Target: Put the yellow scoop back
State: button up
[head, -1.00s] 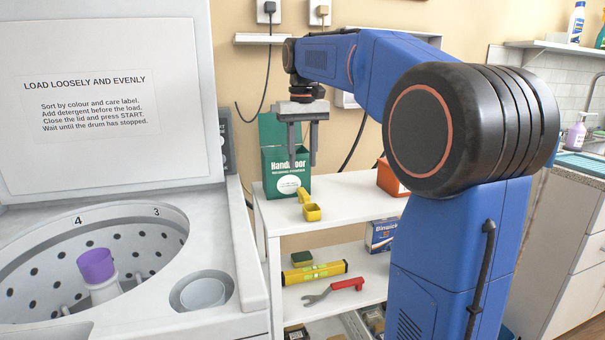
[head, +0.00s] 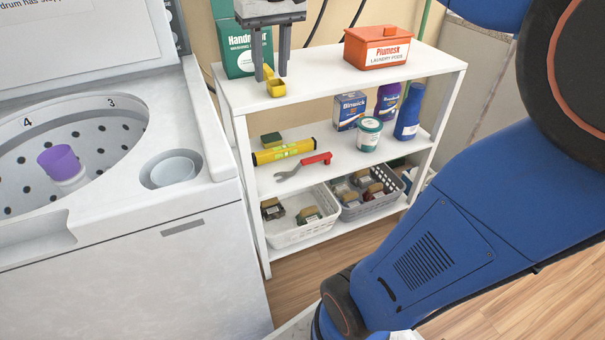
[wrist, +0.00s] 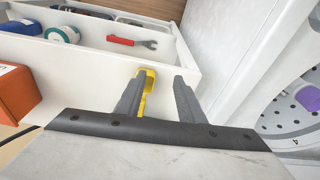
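The yellow scoop (head: 275,83) lies on the white top of the shelf unit, in front of the green washing-powder box (head: 238,62). My gripper (head: 270,74) points down just over the scoop, its two fingers apart. In the wrist view the scoop (wrist: 148,88) shows beside and partly behind the left finger, on the inner side of my open gripper (wrist: 162,78). I cannot tell whether a finger touches it. The upper part of the box is hidden by my gripper and the frame edge.
An orange laundry-pods box (head: 378,52) stands on the top shelf, right of the scoop. Lower shelves hold a yellow level (head: 284,151), a red-handled wrench (head: 305,171), bottles and baskets. The washing machine (head: 190,245) is close on the left. The shelf top between scoop and orange box is clear.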

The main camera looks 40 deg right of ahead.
jog(key=s+a+f+n+t, duration=0.1)
jog(key=s+a+f, duration=0.3)
jog(key=s+f, duration=1.4)
jog(key=shift+f+t, duration=0.7)
jog(key=shift+t, duration=0.2)
